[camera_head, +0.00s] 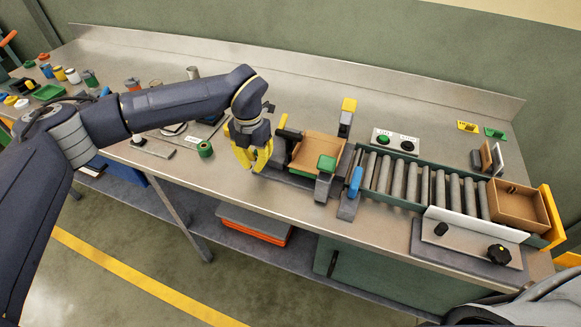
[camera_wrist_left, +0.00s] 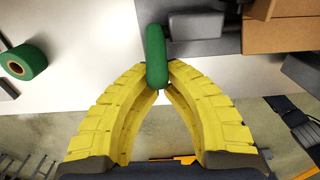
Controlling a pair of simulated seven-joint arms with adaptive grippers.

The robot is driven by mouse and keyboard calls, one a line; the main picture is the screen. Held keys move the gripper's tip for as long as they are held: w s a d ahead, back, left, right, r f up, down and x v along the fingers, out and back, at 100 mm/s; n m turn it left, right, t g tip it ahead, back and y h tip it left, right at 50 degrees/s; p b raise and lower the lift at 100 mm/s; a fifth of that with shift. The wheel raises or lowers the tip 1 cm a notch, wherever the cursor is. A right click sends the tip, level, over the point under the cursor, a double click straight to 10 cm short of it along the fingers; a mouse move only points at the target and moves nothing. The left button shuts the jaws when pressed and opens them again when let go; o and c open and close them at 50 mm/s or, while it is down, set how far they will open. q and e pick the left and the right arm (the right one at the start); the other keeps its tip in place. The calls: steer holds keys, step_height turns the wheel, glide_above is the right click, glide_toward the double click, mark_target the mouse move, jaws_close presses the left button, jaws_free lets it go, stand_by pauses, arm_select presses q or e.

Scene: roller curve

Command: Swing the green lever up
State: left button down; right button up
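The green lever handle (camera_wrist_left: 156,50), a rounded bar, stands between the yellow fingertips of my left gripper (camera_wrist_left: 158,76) in the left wrist view. The fingertips come together on both sides of its lower end and appear to touch it. A grey block lies just right of the handle. In the head view my left gripper (camera_head: 250,164) points down at the left side of the fixture with the brown box (camera_head: 318,148), and it hides the green handle there. My right gripper is out of view.
A green-topped post (camera_head: 326,164) and a blue handle (camera_head: 355,182) stand right of the box. The roller conveyor (camera_head: 420,183) leads right to another brown box (camera_head: 517,205). A green roll (camera_head: 205,149) lies left of my gripper. The table's front edge is close below.

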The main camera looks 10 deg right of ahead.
arm_select(q)
steer(key=shift+w+d+r, duration=0.1)
steer(key=shift+r, duration=0.1)
steer(key=shift+w+d+r, duration=0.3)
steer(key=shift+w+r, duration=0.15)
steer(key=shift+r, duration=0.15)
steer(key=shift+w+d+r, duration=0.1)
steer(key=shift+w, duration=0.05)
steer(key=shift+w+d+r, duration=0.35)
steer(key=shift+w+r, duration=0.05)
steer(key=shift+w, duration=0.15)
steer(key=shift+r, duration=0.1)
stand_by(0.6)
steer(key=shift+s+a+r, duration=0.1)
steer(key=shift+s+r, duration=0.1)
steer(key=shift+r, duration=1.25)
steer(key=shift+s+a+r, duration=0.15)
steer(key=shift+r, duration=1.3)
steer(key=shift+s+a+r, duration=0.1)
steer(key=shift+s+r, duration=0.1)
steer(key=shift+r, duration=1.25)
